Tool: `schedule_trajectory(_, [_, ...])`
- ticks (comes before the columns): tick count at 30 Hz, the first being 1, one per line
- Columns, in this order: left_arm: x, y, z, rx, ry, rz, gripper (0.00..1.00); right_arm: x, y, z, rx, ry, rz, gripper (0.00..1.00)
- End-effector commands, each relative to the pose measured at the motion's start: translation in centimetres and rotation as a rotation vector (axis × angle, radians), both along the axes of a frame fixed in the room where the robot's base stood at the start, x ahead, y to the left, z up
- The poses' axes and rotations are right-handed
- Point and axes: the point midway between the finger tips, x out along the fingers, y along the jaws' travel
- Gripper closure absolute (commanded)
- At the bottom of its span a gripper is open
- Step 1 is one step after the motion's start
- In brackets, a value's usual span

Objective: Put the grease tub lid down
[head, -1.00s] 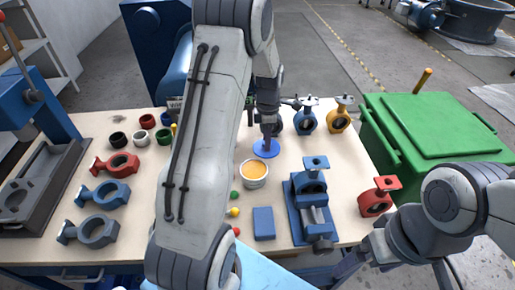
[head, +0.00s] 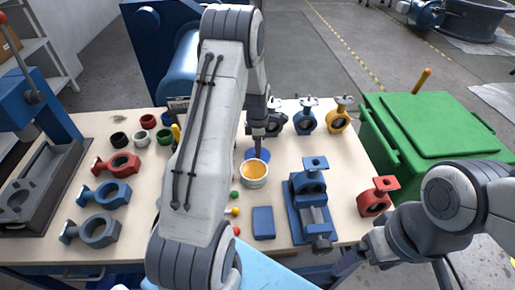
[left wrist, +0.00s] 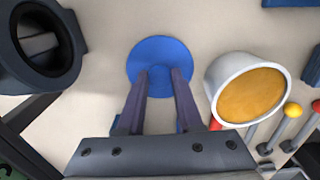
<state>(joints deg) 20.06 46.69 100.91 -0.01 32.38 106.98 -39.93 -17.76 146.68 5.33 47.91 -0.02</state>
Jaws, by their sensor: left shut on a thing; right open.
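The grease tub (head: 255,180) is a pale round cup of orange grease. It stands open in the middle of the bench and also shows in the left wrist view (left wrist: 245,95). The lid (head: 262,155) is a flat blue disc just behind the tub. My left gripper (head: 258,152) points down and is shut on the lid's middle. In the left wrist view, the lid (left wrist: 160,52) lies beyond the fingertips, left of the tub. I cannot tell whether it touches the bench. My right gripper (head: 347,264) is open at the bench's front edge, partly hidden by its arm.
A blue vise (head: 312,205) and a blue block (head: 264,222) stand right of and in front of the tub. Valve bodies (head: 307,120) line the back right. Bare bench (head: 285,160) shows right of the lid.

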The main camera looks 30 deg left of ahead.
Motion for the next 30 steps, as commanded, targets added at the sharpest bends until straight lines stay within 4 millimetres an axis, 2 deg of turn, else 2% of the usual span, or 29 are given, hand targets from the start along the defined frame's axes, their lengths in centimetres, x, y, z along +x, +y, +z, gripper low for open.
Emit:
schedule_trajectory(1, [0.0, 0.0, -0.1, 0.000, 0.000, 0.000, 0.54, 0.0, 0.0, 0.0, 0.000, 0.000, 0.000, 0.06])
schedule_trajectory(2, [0.0, 0.0, 0.0, 0.000, 0.000, 0.000, 0.42, 0.0, 0.0, 0.0, 0.000, 0.000, 0.000, 0.06])
schedule_trajectory(3, [0.0, 0.0, 0.0, 0.000, 0.000, 0.000, 0.35, 0.0, 0.0, 0.0, 0.000, 0.000, 0.000, 0.06])
schedule_trajectory(11, [0.0, 0.0, 0.0, 0.000, 0.000, 0.000, 0.35, 0.0, 0.0, 0.0, 0.000, 0.000, 0.000, 0.06])
schedule_trajectory(16, [0.1, 0.0, 1.1, 0.000, -0.002, 0.000, 0.35, 0.0, 0.0, 0.0, 0.000, 0.000, 0.000, 0.06])
schedule_trajectory(30, [0.1, 0.0, 10.3, 0.002, -0.004, 0.000, 0.35, 0.0, 0.0, -0.7, 0.000, 0.000, 0.000, 0.06])
